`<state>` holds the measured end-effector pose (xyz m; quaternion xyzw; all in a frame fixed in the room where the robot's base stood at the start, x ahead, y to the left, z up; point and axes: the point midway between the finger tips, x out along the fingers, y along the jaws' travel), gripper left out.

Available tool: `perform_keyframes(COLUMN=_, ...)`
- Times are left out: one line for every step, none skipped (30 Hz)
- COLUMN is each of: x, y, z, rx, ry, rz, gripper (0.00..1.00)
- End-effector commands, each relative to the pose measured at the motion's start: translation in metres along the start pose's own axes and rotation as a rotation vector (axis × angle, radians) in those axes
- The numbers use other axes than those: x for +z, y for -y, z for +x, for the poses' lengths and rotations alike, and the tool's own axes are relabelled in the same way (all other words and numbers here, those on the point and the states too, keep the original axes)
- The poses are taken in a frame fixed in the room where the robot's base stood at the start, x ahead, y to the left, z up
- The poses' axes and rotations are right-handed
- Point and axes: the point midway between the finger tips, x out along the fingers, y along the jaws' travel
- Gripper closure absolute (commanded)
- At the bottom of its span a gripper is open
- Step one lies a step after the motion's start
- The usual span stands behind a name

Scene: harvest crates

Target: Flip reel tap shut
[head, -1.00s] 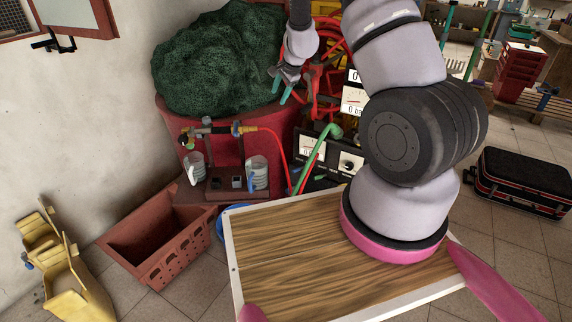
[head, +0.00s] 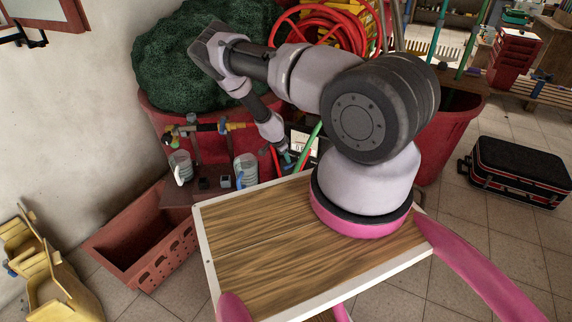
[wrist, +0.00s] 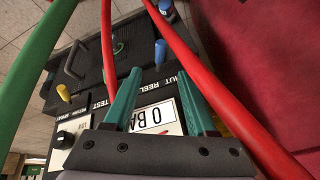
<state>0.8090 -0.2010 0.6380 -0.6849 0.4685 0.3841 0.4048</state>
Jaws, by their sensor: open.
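My gripper (wrist: 158,84) is open, with two teal fingers pointing at a dark control panel (wrist: 125,40). No object shows between the fingertips. A white gauge (wrist: 155,116) reading 0 bar lies below the fingertips, partly behind the fingers. A label ending in "REEL" runs beside the right finger. A blue-tipped lever (wrist: 161,52) stands just beyond the fingertips near that label, apart from them; I cannot tell for certain that it is the reel tap. A yellow-tipped lever (wrist: 64,92) stands to the left. In the head view my gripper (head: 288,160) is small beside the panel.
Red hoses (wrist: 190,55) cross close to the fingers, and a green hose (wrist: 35,75) passes at the left. In the head view, a red tub (head: 150,110) with green netting (head: 165,60), a brown crate (head: 150,235) and a black case (head: 515,170) stand around.

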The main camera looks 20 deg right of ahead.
Motion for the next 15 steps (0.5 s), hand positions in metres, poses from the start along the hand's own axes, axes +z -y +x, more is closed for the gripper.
perform_keyframes(x=-0.001, y=-0.001, z=0.011, rx=0.001, ry=0.001, rz=0.003, gripper=0.43)
perform_keyframes(x=-0.001, y=-0.001, z=0.017, rx=0.001, ry=0.002, rz=0.003, gripper=0.43)
perform_keyframes(x=-0.001, y=-0.002, z=0.025, rx=0.002, ry=0.001, rz=0.003, gripper=0.43)
perform_keyframes(x=-0.001, y=-0.001, z=0.03, rx=0.001, ry=0.002, rz=0.003, gripper=0.43)
perform_keyframes(x=-0.001, y=-0.001, z=0.036, rx=0.001, ry=0.002, rz=0.004, gripper=0.43)
perform_keyframes(x=-0.001, y=-0.002, z=0.044, rx=0.001, ry=0.002, rz=0.004, gripper=0.43)
perform_keyframes(x=0.0, y=-0.001, z=0.05, rx=0.0, ry=0.003, rz=0.003, gripper=0.43)
perform_keyframes(x=0.0, y=-0.001, z=0.055, rx=0.001, ry=0.002, rz=0.004, gripper=0.43)
perform_keyframes(x=-0.001, y=-0.001, z=0.061, rx=0.001, ry=0.002, rz=0.004, gripper=0.43)
perform_keyframes(x=0.0, y=-0.001, z=0.066, rx=0.001, ry=0.003, rz=0.004, gripper=0.43)
perform_keyframes(x=0.0, y=-0.001, z=0.07, rx=0.0, ry=0.003, rz=0.003, gripper=0.43)
perform_keyframes(x=0.0, y=-0.001, z=0.075, rx=0.0, ry=0.002, rz=0.004, gripper=0.43)
perform_keyframes(x=0.0, y=-0.001, z=0.078, rx=0.0, ry=0.002, rz=0.002, gripper=0.43)
perform_keyframes(x=0.0, y=-0.001, z=0.08, rx=0.0, ry=0.002, rz=0.002, gripper=0.43)
perform_keyframes(x=0.0, y=0.0, z=0.083, rx=-0.001, ry=0.002, rz=0.002, gripper=0.43)
